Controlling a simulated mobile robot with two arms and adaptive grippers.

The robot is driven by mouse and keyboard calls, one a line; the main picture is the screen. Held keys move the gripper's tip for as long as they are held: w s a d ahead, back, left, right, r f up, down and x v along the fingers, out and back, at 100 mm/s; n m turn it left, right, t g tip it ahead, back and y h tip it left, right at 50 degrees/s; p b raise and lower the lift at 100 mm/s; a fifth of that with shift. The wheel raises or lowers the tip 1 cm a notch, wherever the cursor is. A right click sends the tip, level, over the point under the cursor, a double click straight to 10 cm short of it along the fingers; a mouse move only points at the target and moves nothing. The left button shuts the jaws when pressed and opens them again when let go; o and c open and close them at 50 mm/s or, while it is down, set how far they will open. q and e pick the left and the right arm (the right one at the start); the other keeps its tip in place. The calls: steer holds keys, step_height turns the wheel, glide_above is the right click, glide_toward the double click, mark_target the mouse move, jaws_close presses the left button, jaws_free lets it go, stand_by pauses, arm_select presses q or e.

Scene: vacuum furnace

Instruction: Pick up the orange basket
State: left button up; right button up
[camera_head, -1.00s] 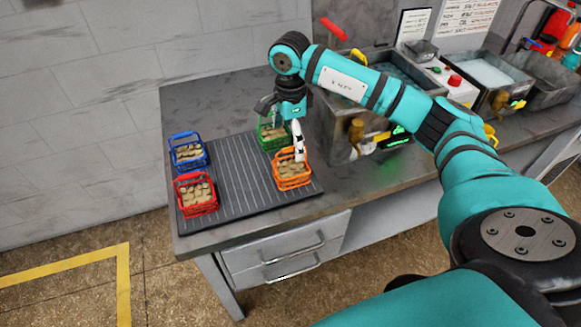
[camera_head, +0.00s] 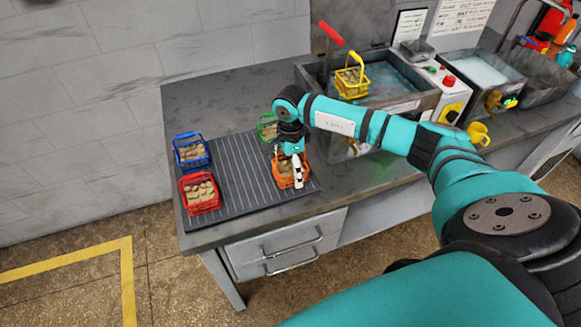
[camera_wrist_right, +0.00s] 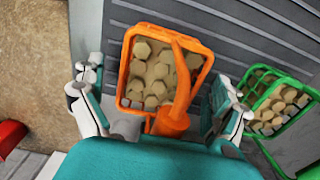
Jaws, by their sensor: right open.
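The orange basket (camera_head: 287,174), filled with tan pieces, stands at the right end of the dark ribbed mat (camera_head: 240,180). My right gripper (camera_head: 292,165) is right at it, partly covering it in the head view. In the right wrist view, the open fingers of my right gripper (camera_wrist_right: 163,118) lie on either side of the orange basket (camera_wrist_right: 122,88), with its upright handle (camera_wrist_right: 183,85) between them. I cannot tell whether the fingers touch it. My left gripper is not in view.
A green basket (camera_head: 266,122) stands close behind and also shows in the wrist view (camera_wrist_right: 250,98). Blue (camera_head: 176,150) and red (camera_head: 188,206) baskets stand on the mat's left. A yellow basket (camera_head: 352,90) is at the sink (camera_head: 420,102) at the back right.

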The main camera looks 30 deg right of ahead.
steer(key=c, duration=1.7)
steer(key=shift+r, duration=0.1)
